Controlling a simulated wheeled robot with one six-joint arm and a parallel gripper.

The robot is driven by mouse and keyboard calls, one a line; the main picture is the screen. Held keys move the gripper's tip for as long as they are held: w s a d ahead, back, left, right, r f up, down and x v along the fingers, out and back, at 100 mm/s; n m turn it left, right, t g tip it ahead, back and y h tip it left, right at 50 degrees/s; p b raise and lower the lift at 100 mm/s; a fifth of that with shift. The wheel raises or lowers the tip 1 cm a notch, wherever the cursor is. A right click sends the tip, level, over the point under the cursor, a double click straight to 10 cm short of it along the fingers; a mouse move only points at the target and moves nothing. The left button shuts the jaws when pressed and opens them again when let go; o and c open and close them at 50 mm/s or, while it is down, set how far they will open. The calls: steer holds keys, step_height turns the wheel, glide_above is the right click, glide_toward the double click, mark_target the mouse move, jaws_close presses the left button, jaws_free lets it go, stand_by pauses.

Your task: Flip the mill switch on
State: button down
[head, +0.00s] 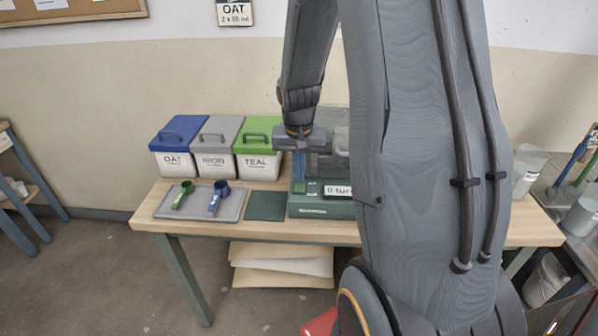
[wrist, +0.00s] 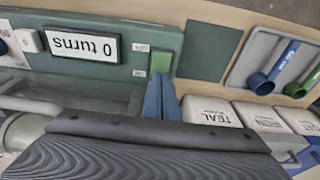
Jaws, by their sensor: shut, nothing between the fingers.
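The mill (head: 312,210) is a dark green box on the wooden table, with a white display (head: 338,191) on its front. In the wrist view, which is upside down, the mill body (wrist: 150,30) fills the upper left and its display (wrist: 82,47) reads "0 turns".
Lidded bins marked OAT (head: 175,164), IRON (head: 213,163) and TEAL (head: 258,166) stand left of the mill. A grey tray (head: 200,211) holds a green scoop (head: 183,196) and a blue scoop (head: 217,196). A dark green mat (head: 265,206) lies bare between tray and mill.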

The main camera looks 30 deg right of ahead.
steer(key=shift+w+d+f+p, duration=0.1)
steer(key=shift+w+f+p, duration=0.1)
steer(key=shift+p, duration=0.25)
steer(key=shift+s, duration=0.25)
steer(key=shift+s+a+r+p, duration=0.2)
steer(key=shift+s+a+p, duration=0.25)
steer(key=shift+s, duration=0.1)
steer(key=shift+r+p, duration=0.4)
steer(key=shift+r, duration=0.15)
step_height(320, 180, up, 13)
steer(key=s+a, duration=0.1)
steer(key=s, duration=0.1)
steer(key=shift+a+f, duration=0.15)
steer(key=shift+a, duration=0.05)
stand_by(0.3)
